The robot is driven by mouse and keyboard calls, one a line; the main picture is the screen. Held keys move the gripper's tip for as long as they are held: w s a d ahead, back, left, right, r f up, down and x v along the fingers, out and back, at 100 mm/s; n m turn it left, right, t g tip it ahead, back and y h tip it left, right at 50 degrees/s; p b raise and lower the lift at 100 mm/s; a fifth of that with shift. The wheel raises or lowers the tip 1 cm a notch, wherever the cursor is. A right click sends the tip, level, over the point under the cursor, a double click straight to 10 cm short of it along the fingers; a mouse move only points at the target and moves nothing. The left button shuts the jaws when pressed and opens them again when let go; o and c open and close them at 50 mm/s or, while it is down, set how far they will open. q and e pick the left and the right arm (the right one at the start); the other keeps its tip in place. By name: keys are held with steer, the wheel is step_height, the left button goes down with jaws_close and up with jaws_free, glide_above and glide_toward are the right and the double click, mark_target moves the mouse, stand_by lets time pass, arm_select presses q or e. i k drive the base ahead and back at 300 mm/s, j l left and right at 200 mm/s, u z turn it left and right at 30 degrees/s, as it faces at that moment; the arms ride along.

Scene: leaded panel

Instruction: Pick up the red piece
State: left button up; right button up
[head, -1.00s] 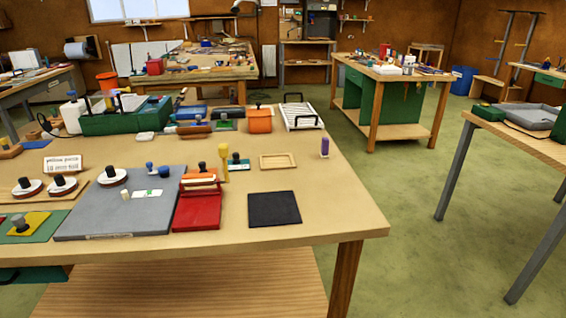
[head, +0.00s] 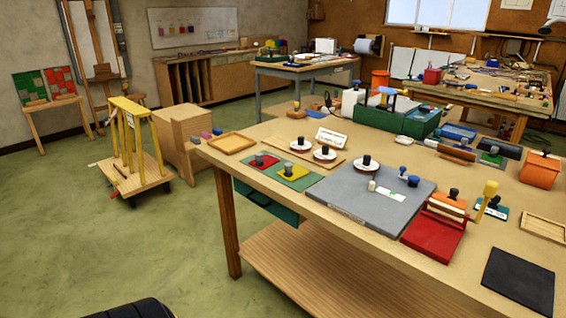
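A flat red piece (head: 256,166) with a grey knob lies on a green board (head: 310,180) at the left part of the near worktable's front edge. A yellow piece (head: 297,173) with a dark knob lies beside it to the right on the same board. Neither of my grippers is in the head view.
The near worktable (head: 375,259) also carries a wooden tray (head: 231,143), white discs with black knobs, a grey slab (head: 345,194) and a red box (head: 430,236). A wheeled wooden cart (head: 133,178) stands left of the table.

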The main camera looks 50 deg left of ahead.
mark_target(262, 162)
steer(key=u, duration=1.7)
